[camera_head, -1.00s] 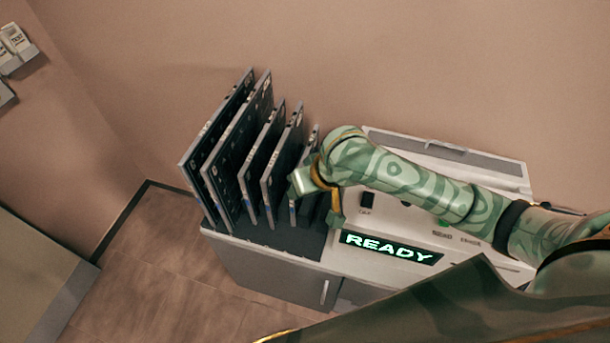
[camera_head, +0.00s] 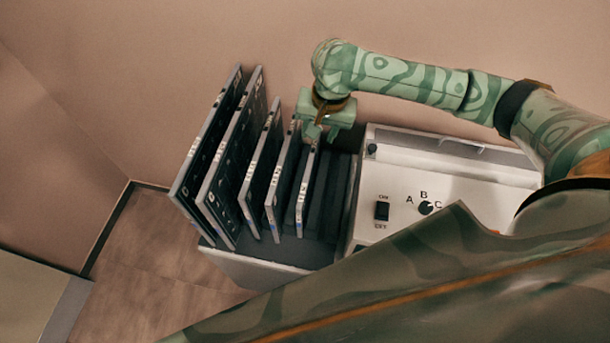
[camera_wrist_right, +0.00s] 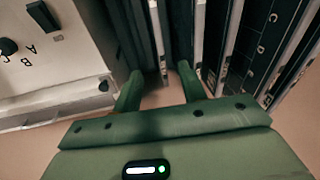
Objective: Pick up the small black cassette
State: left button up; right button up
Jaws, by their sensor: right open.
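The small black cassette (camera_head: 308,190) stands upright on edge at the right end of a row of cassettes in the rack, its narrow labelled edge facing up. My right gripper (camera_head: 323,136) is open above the far end of this cassette. In the right wrist view, the open fingers (camera_wrist_right: 158,88) point into the rack, with a thin pale-edged cassette (camera_wrist_right: 159,45) in line with the gap between them. I cannot tell whether a finger touches it. My left gripper is not in view.
Several larger cassettes (camera_head: 228,160) stand close together left of the small one. A dark empty stretch of rack (camera_head: 330,205) lies to its right, then the white reader (camera_head: 390,190) with a knob and switch. The wall is close behind.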

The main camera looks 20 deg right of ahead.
jog(key=b, duration=0.2)
send_near(310, 164)
jog(key=f, duration=0.2)
jog(key=w+f+b, duration=0.1)
jog(key=f, duration=0.1)
jog(key=shift+w+a+f, duration=0.1)
jog(key=shift+a, duration=0.05)
jog(key=shift+f, duration=0.25)
notch_tip(310, 164, down, 5)
jog(key=shift+w+a+r+b, duration=0.1)
jog(key=shift+a+r+b, duration=0.05)
jog(key=shift+b, duration=1)
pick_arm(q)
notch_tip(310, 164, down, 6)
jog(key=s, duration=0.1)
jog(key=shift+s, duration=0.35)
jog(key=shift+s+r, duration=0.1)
pick_arm(e)
jog(key=shift+r, duration=0.1)
grip_shut()
jog(key=shift+a, duration=0.1)
